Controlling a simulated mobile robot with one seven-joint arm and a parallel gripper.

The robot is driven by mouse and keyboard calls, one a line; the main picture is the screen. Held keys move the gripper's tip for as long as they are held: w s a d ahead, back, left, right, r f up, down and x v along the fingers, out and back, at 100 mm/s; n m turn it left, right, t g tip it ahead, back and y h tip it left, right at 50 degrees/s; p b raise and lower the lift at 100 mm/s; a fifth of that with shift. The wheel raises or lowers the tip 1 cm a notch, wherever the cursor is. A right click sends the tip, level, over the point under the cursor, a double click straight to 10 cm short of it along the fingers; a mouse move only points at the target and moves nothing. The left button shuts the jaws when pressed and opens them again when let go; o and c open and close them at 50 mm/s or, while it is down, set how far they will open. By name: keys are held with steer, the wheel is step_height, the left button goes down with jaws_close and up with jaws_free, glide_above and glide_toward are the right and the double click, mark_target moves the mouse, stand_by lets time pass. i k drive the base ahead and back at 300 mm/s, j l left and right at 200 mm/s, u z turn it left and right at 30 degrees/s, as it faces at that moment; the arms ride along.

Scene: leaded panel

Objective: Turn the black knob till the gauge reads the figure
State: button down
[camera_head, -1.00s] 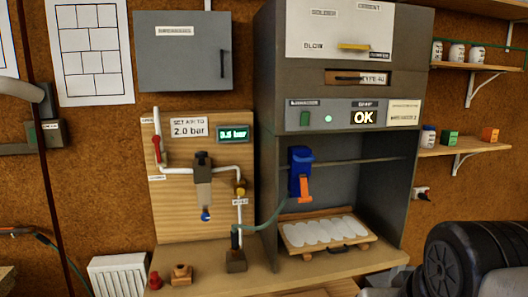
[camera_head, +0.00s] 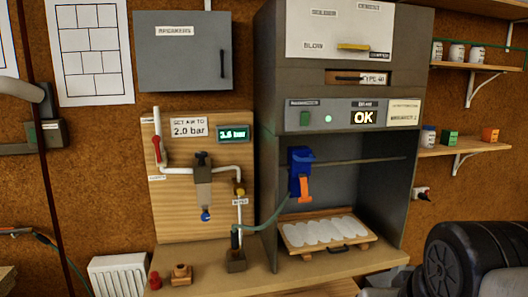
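The black knob (camera_head: 202,158) sits on top of the grey filter body (camera_head: 203,190), which is fixed to a wooden board (camera_head: 170,223) on the wall. The gauge (camera_head: 233,134) is a small display with green digits at the board's upper right; it ends in ".6 bar" and its first digit is blurred. A label (camera_head: 188,128) left of it reads "SET AIR TO 2.0 bar". My gripper is not in view, and nothing touches the knob.
A red-handled valve (camera_head: 157,150) and white pipes flank the knob. A brass fitting (camera_head: 240,188) is to its right. A grey cabinet (camera_head: 185,52) hangs above. A grey booth (camera_head: 264,180) stands close on the right. The space before the board looks clear.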

mark_target(200, 155)
steer(key=i+j+z, duration=0.1)
steer(key=j, duration=0.2)
steer(key=i+j+z, duration=0.15)
steer(key=j, duration=0.2)
steer(key=i+j+z, duration=0.1)
steer(key=j, duration=0.25)
steer(key=i+j+z, duration=0.1)
steer(key=i+j, duration=0.15)
steer(key=j, duration=0.1)
